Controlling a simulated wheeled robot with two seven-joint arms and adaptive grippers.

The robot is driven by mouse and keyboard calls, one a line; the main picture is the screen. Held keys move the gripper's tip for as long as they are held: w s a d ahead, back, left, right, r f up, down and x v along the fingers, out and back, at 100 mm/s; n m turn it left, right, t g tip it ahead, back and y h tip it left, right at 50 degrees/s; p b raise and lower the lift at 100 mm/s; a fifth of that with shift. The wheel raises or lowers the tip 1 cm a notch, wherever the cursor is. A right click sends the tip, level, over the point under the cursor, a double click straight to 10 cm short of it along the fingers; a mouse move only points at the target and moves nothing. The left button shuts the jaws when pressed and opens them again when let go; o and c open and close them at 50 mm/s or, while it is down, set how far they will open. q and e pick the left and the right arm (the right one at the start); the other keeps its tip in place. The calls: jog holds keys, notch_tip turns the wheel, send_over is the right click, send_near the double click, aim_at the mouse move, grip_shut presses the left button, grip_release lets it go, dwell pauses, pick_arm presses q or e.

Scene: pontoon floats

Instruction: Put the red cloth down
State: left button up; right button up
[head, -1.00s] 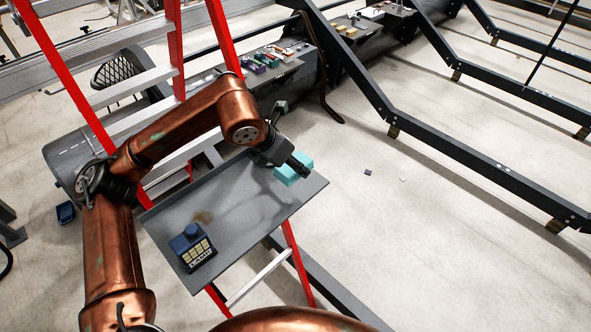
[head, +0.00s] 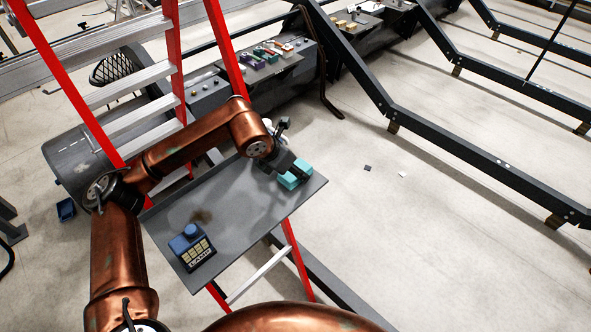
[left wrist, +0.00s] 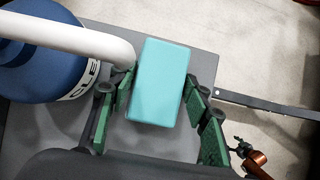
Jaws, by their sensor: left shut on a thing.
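No red cloth shows in either view. My left gripper (head: 287,172) is shut on a teal block (head: 295,177), at the far right corner of a grey tray (head: 225,222). In the left wrist view, the block (left wrist: 158,82) lies between the green-padded fingers, over the grey surface. I cannot tell whether the block touches the tray. What looks like my right gripper (left wrist: 240,149) is small in the left wrist view's lower right corner; its fingers are unclear.
A blue rounded container (left wrist: 40,55) with a white tube is close left of the fingers. The red ladder (head: 176,70) rises behind. Dark rails (head: 470,165) cross the floor at right.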

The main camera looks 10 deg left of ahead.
pick_arm(q)
jog(key=o, duration=0.6)
jog(key=shift+w+f, duration=0.1)
jog(key=shift+f, duration=0.05)
jog(key=o, duration=0.5)
jog(key=shift+c, duration=0.2)
jog(key=shift+r, duration=0.25)
jog(key=b+v, duration=0.1)
jog(key=v, duration=1.1)
